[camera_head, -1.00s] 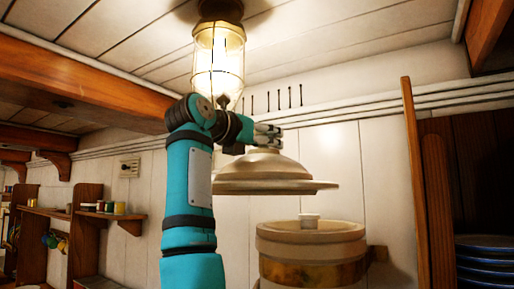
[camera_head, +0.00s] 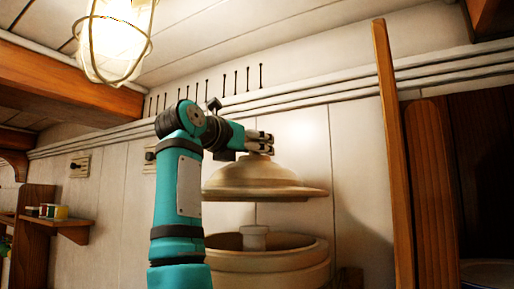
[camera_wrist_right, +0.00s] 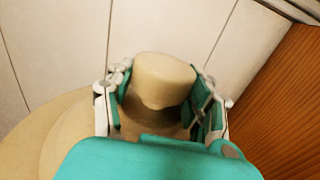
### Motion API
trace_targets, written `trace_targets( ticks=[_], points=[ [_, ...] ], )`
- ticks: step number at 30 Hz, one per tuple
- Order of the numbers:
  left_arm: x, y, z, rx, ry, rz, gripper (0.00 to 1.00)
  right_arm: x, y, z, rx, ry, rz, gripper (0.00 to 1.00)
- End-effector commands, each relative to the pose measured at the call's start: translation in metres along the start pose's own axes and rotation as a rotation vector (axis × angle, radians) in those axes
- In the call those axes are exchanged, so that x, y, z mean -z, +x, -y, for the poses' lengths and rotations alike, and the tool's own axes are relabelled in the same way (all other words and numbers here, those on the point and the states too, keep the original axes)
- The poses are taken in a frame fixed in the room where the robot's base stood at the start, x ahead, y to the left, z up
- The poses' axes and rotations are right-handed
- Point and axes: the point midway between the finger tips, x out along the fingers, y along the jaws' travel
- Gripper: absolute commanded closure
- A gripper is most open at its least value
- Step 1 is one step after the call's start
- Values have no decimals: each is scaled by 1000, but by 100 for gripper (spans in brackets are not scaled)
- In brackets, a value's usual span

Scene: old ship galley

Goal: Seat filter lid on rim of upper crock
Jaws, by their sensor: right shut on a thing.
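The filter lid (camera_head: 262,181) is a cream dome with a wide flange and a top knob. My right gripper (camera_head: 262,144) is shut on the lid's knob; in the right wrist view the knob (camera_wrist_right: 163,78) sits between the two fingers. The lid hangs roughly level over the upper crock (camera_head: 270,263), apart from it, with a clear gap above the rim. The open crock shows a white cylindrical piece (camera_head: 254,238) standing inside. The crock's lower part is out of frame. My left gripper is not in view.
A wooden post (camera_head: 395,150) and a dark cupboard (camera_head: 470,180) stand right of the crock. The panelled wall (camera_head: 310,140) is behind the lid. A caged lamp (camera_head: 115,40) hangs at upper left. A small shelf (camera_head: 60,221) with jars is at far left.

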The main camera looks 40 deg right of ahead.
Motion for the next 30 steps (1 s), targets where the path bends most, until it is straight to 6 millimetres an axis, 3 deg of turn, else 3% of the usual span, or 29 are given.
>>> trace_targets(
  ticks=[8, 16, 21, 30],
  points=[
    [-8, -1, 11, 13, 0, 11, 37, 20, 0, 1, 1, 2, 6, 100],
    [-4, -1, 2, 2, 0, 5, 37, 42, -1, 1, 1, 1, 7, 100],
    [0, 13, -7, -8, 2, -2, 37, 59, -1, 1, -1, 2, 6, 100],
    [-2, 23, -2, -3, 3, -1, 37, 73, -1, 2, 1, 2, 8, 100]
  ],
)
